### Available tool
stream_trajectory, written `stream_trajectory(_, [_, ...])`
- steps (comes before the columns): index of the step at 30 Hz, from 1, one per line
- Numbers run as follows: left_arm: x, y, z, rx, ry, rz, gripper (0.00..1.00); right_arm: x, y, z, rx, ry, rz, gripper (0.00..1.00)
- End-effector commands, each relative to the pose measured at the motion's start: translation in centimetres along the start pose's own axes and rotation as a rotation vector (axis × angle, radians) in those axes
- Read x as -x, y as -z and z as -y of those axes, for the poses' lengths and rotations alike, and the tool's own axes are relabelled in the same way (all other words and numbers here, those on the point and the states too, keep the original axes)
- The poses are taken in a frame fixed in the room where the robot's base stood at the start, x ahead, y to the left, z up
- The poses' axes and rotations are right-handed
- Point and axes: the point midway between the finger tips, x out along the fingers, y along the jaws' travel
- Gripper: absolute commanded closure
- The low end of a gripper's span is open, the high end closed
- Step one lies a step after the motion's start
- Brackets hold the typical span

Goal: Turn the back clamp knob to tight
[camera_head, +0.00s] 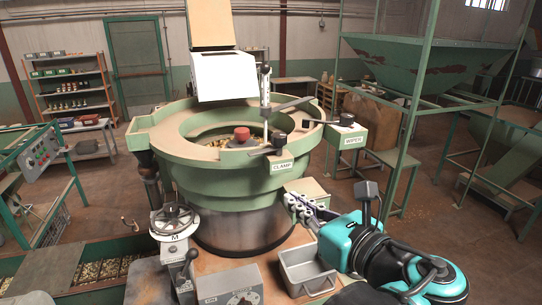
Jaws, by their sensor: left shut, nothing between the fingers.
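A large green round hopper bowl (190,160) stands in the middle, with a CLAMP label (283,167) on its near right side. A black knob (279,141) with a lever arm sits above that label. Another black knob (307,123) sits farther right on the rim; I cannot tell for certain which one is the back clamp knob. A black knob (346,119) stands on the box labelled WIPER. My left gripper (291,200) is shut and empty, below and right of the CLAMP label, apart from the knobs. My right gripper is not in view.
A grey metal tray (305,272) lies below my gripper. A handwheel (174,219) and a grey control box (232,287) stand at the front. A green post frame (411,125) rises on the right. A vertical rod (265,95) stands above the bowl.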

Motion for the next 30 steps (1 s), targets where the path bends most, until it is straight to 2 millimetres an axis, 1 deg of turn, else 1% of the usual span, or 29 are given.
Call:
stream_trajectory(1, [1.2, -1.1, 0.4, 0.0, 0.024, 0.055, 1.0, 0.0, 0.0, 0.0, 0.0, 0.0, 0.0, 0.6])
stream_trajectory(3, [2.1, -2.3, 0.7, 0.002, 0.041, 0.108, 1.0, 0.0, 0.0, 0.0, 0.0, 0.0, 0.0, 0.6])
stream_trajectory(5, [2.4, -2.8, 0.8, 0.003, 0.047, 0.131, 1.0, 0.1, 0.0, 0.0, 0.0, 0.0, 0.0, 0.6])
stream_trajectory(8, [1.8, -3.2, 0.8, 0.004, 0.047, 0.141, 1.0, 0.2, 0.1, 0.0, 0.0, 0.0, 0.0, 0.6])
stream_trajectory(11, [0.3, -3.4, 0.8, 0.004, 0.044, 0.139, 1.0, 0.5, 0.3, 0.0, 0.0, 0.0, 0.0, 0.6])
stream_trajectory(18, [-4.8, -4.2, 1.0, 0.004, 0.042, 0.138, 1.0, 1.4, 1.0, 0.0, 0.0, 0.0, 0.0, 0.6])
stream_trajectory(24, [-8.6, -4.7, 1.2, 0.004, 0.043, 0.137, 1.0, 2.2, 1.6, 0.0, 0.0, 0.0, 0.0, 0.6])
stream_trajectory(27, [-9.9, -4.8, 1.3, 0.004, 0.045, 0.137, 1.0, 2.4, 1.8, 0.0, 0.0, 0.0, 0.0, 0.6])
stream_trajectory(30, [-10.8, -4.9, 1.3, 0.004, 0.046, 0.137, 1.0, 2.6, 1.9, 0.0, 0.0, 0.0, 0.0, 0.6])
